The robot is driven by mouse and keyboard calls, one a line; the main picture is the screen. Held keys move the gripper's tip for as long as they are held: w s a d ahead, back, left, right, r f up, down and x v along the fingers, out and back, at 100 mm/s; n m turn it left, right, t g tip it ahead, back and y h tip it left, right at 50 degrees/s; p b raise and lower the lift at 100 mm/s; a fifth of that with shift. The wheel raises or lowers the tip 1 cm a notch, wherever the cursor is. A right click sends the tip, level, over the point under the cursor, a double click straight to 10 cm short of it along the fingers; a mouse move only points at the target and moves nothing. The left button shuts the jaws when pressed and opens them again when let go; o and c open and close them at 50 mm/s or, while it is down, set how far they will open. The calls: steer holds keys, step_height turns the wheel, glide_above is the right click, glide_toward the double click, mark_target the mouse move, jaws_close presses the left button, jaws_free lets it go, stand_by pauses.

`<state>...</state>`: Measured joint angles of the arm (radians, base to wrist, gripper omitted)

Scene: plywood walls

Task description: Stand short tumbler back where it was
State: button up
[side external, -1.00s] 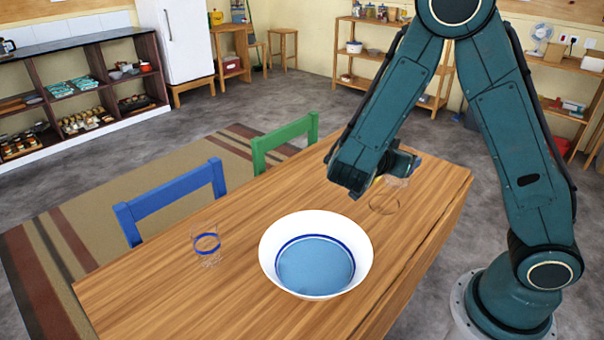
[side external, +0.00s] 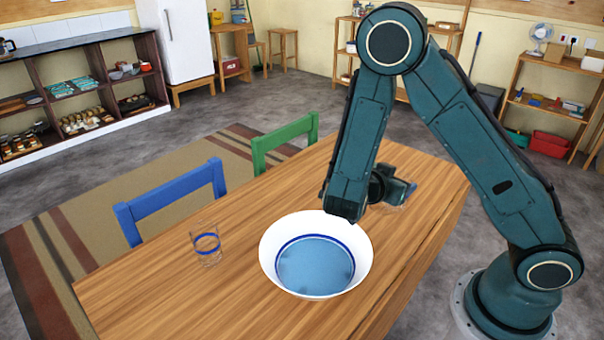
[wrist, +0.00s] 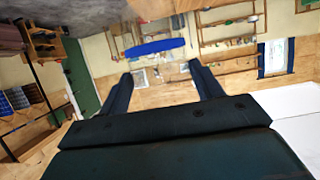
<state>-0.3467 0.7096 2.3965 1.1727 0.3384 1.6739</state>
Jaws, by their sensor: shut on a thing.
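My gripper (side external: 404,190) is low over the right part of the wooden table, behind the bowl. In the wrist view its two dark fingers (wrist: 162,74) stand apart around a clear, see-through thing, which looks like the short tumbler (wrist: 160,72). A blue band shows there between and beyond the fingertips. In the side view the held glass is mostly hidden by my wrist, and I cannot tell whether it touches the table. Another clear glass with a blue band (side external: 207,245) stands upright at the left of the table.
A white bowl (side external: 268,251) with a blue ring and blue inside stands mid-table, close beside my arm. A blue chair (side external: 172,193) and a green chair (side external: 284,139) line the far side. Bare tabletop (side external: 260,205) lies between the left glass and the bowl.

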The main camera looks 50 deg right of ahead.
mark_target(388, 209)
steer(key=shift+f, duration=4.6)
steer(key=shift+f, duration=1.9)
steer(key=shift+f, duration=0.1)
steer(key=o, duration=1.5)
steer(key=shift+v, duration=6.1)
steer(key=shift+d+r, duration=0.1)
steer(key=shift+r, duration=0.1)
